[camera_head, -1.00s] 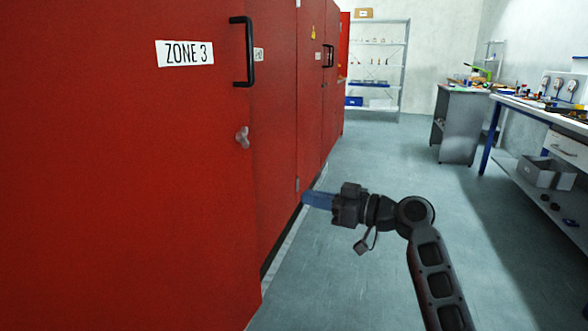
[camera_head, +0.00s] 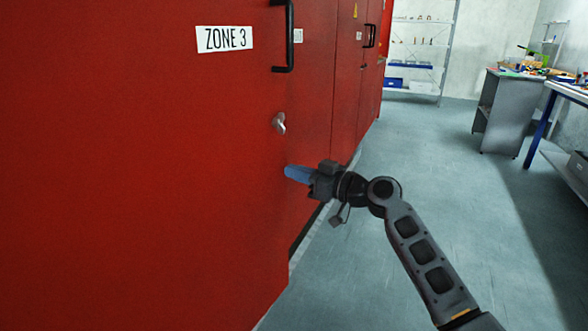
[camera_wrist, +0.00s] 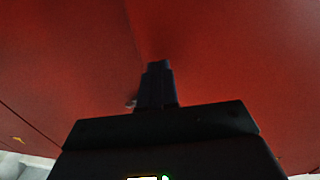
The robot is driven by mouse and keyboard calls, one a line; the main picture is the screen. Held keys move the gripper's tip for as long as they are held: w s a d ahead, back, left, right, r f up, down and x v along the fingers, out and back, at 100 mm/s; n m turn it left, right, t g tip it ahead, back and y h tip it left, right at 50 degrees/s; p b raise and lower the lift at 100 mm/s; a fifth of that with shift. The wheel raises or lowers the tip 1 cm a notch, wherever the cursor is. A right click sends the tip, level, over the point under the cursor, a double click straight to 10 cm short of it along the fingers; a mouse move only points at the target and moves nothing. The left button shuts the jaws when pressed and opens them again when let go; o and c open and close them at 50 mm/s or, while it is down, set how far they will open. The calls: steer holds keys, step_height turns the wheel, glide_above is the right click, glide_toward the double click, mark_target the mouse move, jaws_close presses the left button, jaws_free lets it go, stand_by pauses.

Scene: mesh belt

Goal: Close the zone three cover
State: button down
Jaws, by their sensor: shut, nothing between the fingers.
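The zone three cover (camera_head: 150,170) is a large red panel filling the left of the head view. It carries a white ZONE 3 label (camera_head: 224,39), a black bar handle (camera_head: 288,40) and a metal latch (camera_head: 279,123) near its right edge. It stands somewhat out from the cabinet front behind it. My gripper (camera_head: 289,173) has blue fingers, is shut and empty, and appears at the cover's right edge, below the latch. I cannot tell whether it touches. In the wrist view, my shut fingers (camera_wrist: 157,82) point at red surfaces that fill the background.
More red cabinet doors (camera_head: 345,80) run back beyond the cover. A grey shelf rack (camera_head: 425,50) stands at the far wall. A grey cabinet (camera_head: 508,110) and a blue-legged workbench (camera_head: 545,125) stand at the right. The grey floor between is clear.

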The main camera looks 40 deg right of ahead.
steer(key=shift+w+a, duration=0.15)
steer(key=shift+w, duration=0.3)
